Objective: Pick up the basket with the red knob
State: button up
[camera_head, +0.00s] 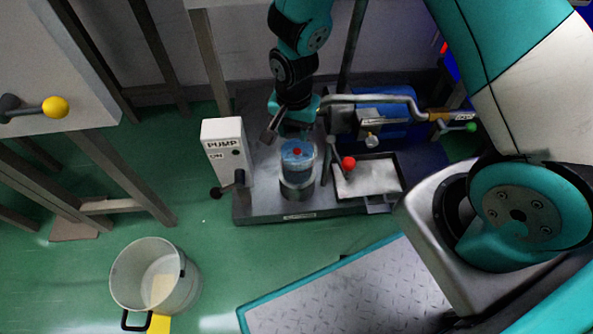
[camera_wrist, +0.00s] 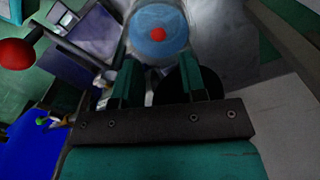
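The basket (camera_head: 290,162) is a round blue piece with a small red knob (camera_head: 297,152) on top. It sits upright in a grey metal cylinder (camera_head: 297,188) on the machine base. In the wrist view the basket (camera_wrist: 145,45) and its red knob (camera_wrist: 158,34) lie just beyond the fingertips. My gripper (camera_head: 285,125) is above and slightly behind the basket. In the wrist view my gripper (camera_wrist: 157,68) shows two green fingers apart, with nothing between them. The basket's lower part is hidden in the cylinder.
A red ball-ended lever (camera_head: 348,163) stands right of the basket, beside a shallow tray (camera_head: 368,178). A white PUMP box (camera_head: 226,150) stands left. A curved pipe (camera_head: 370,98) runs behind to the right. A pot (camera_head: 150,285) is on the floor at lower left.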

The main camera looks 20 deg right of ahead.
aim_at(297, 151)
notch_tip(297, 151, down, 5)
jog(key=shift+r+b, duration=0.1)
jog(key=shift+b, duration=0.85)
jog(key=f+b, duration=0.3)
jog(key=d+f+b, duration=0.1)
jog(key=f, duration=0.1)
jog(key=shift+w+f, duration=0.15)
jog(key=shift+w, duration=0.1)
grip_shut()
